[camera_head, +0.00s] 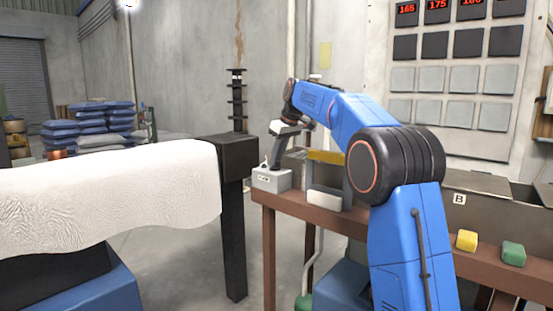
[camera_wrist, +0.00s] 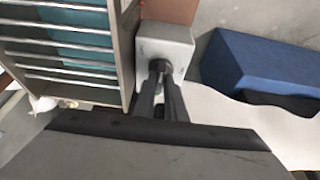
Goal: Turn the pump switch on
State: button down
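The pump switch appears to be the small light-grey box (camera_head: 271,181) with a small label on its front, at the left end of the brown bench frame. The box also shows in the wrist view (camera_wrist: 179,38), with a small dark part on its top at the fingertips. My gripper (camera_head: 264,166) points down at the top of the box. In the wrist view my gripper (camera_wrist: 160,67) has its two dark fingertips close together over the box. They hide most of the switch's moving part, so I cannot tell whether they grip it or its setting.
A yellow-topped rack (camera_head: 327,157) with a white block (camera_head: 324,201) stands right of the switch. A grey tank marked B (camera_head: 480,208) and yellow (camera_head: 467,240) and green (camera_head: 513,253) blocks are farther right. A white cloth-covered roll (camera_head: 110,200) is at left.

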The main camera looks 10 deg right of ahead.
jog(key=shift+m, duration=0.3)
jog(key=m, duration=0.1)
jog(key=m+h, duration=0.1)
jog(key=m, duration=0.1)
jog(key=m+h, duration=0.1)
jog(key=m, duration=0.1)
jog(key=shift+a+t, duration=0.25)
jog(key=shift+t, duration=0.15)
jog(key=m+h, duration=0.2)
jog(key=m, duration=0.3)
jog(key=shift+a+m, duration=0.15)
jog(key=shift+m, duration=0.25)
jog(key=m+g+h, duration=0.1)
jog(key=m, duration=0.2)
jog(key=m+h, duration=0.1)
jog(key=m, duration=0.2)
jog(key=shift+w+a+g, duration=0.1)
jog(key=shift+g, duration=0.3)
jog(key=shift+m, duration=0.4)
jog(key=shift+h, duration=0.3)
jog(key=c, duration=1.8)
grip_release()
jog(key=shift+r, duration=0.1)
